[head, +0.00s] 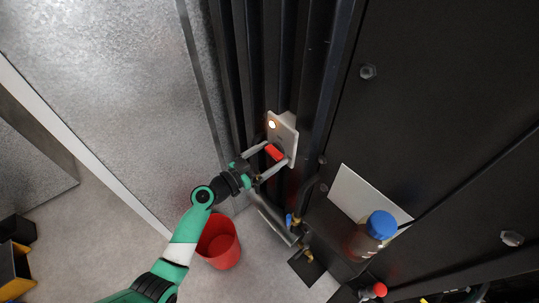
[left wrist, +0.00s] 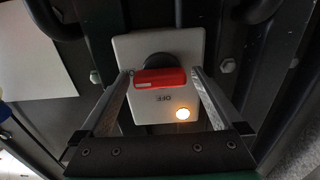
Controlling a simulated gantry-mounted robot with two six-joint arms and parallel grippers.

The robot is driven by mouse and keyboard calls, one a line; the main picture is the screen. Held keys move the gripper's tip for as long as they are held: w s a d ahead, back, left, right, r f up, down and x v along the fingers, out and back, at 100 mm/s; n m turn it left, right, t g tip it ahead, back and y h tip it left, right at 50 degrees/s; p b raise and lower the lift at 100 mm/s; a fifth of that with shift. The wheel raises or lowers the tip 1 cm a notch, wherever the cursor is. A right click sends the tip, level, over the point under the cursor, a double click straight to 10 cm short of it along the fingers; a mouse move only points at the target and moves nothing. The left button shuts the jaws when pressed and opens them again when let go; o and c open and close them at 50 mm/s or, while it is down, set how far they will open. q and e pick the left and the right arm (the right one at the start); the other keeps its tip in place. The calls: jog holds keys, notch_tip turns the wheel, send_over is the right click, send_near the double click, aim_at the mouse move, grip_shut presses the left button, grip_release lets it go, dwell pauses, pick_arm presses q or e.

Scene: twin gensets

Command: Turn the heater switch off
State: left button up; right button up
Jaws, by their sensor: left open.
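The heater switch is a pale grey box (head: 284,128) on the dark ribbed panel, with a red handle (head: 274,152) and a lit lamp (head: 271,124). In the left wrist view the red handle (left wrist: 160,79) sits crosswise on a dark round base, with "OFF" lettering and the glowing lamp (left wrist: 183,114) on the box face. My left gripper (head: 271,157) is open, with one finger on each side of the handle. In the left wrist view its fingertips (left wrist: 160,72) lie close to the handle's two ends; I cannot tell whether they touch. My right gripper is not in view.
A red bucket (head: 219,243) stands on the floor below my left arm. A blue-capped bottle (head: 374,235) and a blue-handled valve (head: 292,220) are at the lower right of the switch. Grey sheet metal (head: 110,80) fills the left side.

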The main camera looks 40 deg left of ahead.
pick_arm(q)
jog(key=c, duration=1.2)
jog(key=shift+n, duration=0.3)
jog(key=n+b, duration=0.1)
jog(key=n, duration=0.1)
jog(key=shift+n, duration=0.3)
jog(key=n, duration=0.4)
jog(key=shift+r+n, duration=0.1)
jog(key=shift+n, duration=0.2)
jog(key=n, duration=0.4)
jog(key=shift+n, duration=0.3)
jog(key=n+p, duration=0.1)
jog(key=n, duration=0.4)
jog(key=shift+n, duration=0.3)
